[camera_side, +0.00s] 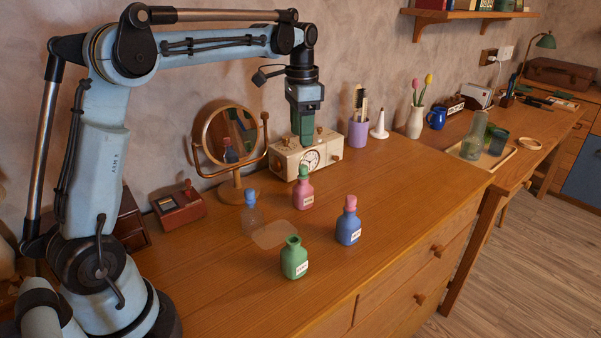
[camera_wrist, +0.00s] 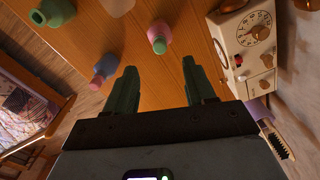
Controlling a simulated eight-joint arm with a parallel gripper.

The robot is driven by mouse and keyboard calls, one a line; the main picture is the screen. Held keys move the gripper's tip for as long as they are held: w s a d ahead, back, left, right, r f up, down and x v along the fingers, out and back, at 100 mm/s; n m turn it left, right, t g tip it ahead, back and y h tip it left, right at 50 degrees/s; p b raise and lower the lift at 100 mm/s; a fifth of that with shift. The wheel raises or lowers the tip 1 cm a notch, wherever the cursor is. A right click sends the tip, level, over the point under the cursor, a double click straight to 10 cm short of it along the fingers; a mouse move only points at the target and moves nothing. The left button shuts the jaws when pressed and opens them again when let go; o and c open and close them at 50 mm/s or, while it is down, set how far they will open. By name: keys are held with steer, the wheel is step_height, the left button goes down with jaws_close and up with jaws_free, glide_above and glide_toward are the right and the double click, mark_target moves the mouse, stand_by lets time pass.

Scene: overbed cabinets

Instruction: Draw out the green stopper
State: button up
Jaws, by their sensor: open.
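The green stopper (camera_side: 303,171) sits in the neck of an upright pink bottle (camera_side: 303,194) on the wooden desk. In the wrist view the stopper (camera_wrist: 160,47) faces me on the pink bottle (camera_wrist: 158,31), just beyond the space between my fingertips. My gripper (camera_side: 303,141) is open and empty, pointing down. The stopper is clear of both fingers.
A blue bottle with pink stopper (camera_side: 348,225), an open green bottle (camera_side: 294,260) and a clear bottle with blue stopper (camera_side: 252,215) stand nearby. The desk's right part (camera_side: 425,185) is clear.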

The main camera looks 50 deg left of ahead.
mark_target(303, 166)
steer(key=shift+w+d+f, duration=0.1)
steer(key=shift+w+f, duration=0.05)
steer(key=shift+f, duration=4.65)
jaws_close()
